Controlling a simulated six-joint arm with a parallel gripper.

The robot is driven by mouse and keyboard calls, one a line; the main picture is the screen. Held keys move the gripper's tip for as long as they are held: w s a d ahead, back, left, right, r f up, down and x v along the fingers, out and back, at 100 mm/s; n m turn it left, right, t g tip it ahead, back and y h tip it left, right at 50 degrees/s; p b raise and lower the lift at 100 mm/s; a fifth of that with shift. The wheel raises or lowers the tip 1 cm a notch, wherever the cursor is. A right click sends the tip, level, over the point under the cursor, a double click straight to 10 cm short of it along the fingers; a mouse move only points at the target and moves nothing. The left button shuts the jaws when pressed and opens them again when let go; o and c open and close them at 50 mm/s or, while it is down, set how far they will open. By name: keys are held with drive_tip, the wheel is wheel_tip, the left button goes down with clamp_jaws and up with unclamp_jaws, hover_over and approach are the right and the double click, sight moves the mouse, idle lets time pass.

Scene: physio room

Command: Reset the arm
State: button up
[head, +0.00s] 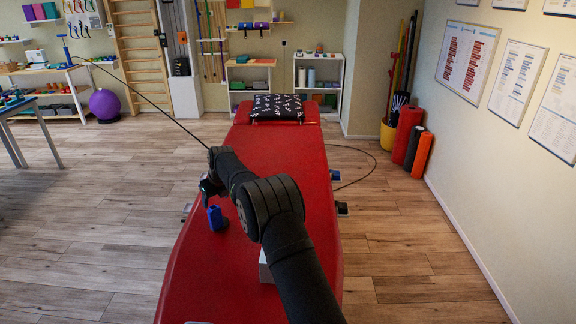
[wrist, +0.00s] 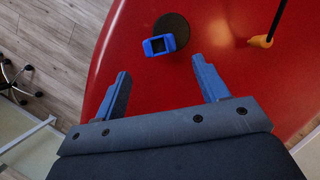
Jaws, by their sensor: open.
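My gripper (wrist: 160,83) is open in the wrist view, with its two blue fingers apart and nothing between them. It is over the red treatment table (head: 185,285). My dark arm reaches across the table in the head view and hides most of the gripper there. A small blue piece with a dark opening (wrist: 159,45) shows beyond the fingertips in the wrist view, beside or over a dark round disc (wrist: 176,30). A blue item (head: 216,217) also stands on the table near my gripper in the head view.
A black rod with an orange tip (wrist: 261,41) is at the right in the wrist view. A patterned dark cushion (head: 277,107) lies at the table's far end. A white box (head: 265,268) is partly hidden by my arm.

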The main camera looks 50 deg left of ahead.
sight(213, 208)
drive_tip(key=x, duration=1.1)
drive_tip(key=shift+a+f, duration=0.15)
drive_tip(key=shift+f, duration=0.25)
drive_tip(key=shift+r, duration=1)
